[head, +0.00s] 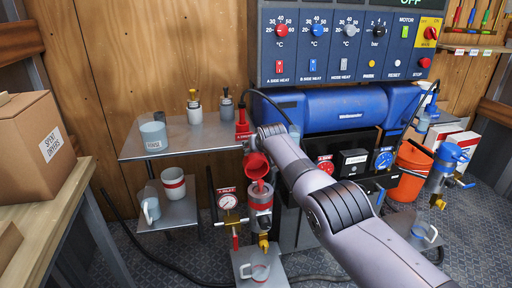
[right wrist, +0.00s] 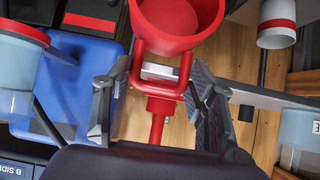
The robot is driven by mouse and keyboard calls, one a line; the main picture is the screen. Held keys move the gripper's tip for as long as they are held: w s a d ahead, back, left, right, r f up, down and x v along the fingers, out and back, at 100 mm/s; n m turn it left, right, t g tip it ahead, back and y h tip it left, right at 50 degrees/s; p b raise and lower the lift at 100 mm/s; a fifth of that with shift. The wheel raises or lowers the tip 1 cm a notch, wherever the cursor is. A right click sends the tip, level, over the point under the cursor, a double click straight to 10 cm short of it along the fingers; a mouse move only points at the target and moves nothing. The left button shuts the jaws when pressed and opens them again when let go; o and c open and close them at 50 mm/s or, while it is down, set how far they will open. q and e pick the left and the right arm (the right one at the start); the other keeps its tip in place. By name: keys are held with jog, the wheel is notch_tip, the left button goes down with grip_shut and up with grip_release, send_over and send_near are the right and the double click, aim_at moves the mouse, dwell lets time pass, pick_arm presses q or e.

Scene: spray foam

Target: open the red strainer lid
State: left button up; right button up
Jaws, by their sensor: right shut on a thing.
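The red strainer lid (head: 257,164) is a cup-shaped piece in the head view. It sits tilted at the top of the grey strainer body (head: 260,200), with its hollow side showing. In the right wrist view the red cup (right wrist: 178,20) is at the top, with a red bar handle (right wrist: 160,88) below it. My right gripper (head: 258,142) reaches in from the lower right; in the wrist view its fingers (right wrist: 160,98) stand on both sides of the handle, shut on it. Whether the lid still touches the strainer rim is hard to tell. My left gripper is not in view.
A pressure gauge (head: 228,201) is close left of the strainer. An orange bucket (head: 410,168) is at right.

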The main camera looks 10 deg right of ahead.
jog(key=shift+w+d+r, duration=0.25)
jog(key=shift+w+r, duration=0.05)
jog(key=shift+r, duration=0.35)
jog(key=o, duration=1.3)
jog(key=shift+o, duration=0.5)
jog(key=shift+s+d, duration=0.1)
jog(key=shift+f, duration=0.15)
jog(key=shift+s+a+f, duration=0.1)
jog(key=shift+a+f, duration=0.1)
jog(key=shift+s+r, duration=0.1)
jog(key=v, duration=1.1)
jog(key=shift+s+r, duration=0.2)
jog(key=shift+s, duration=0.1)
jog(key=shift+d, duration=0.1)
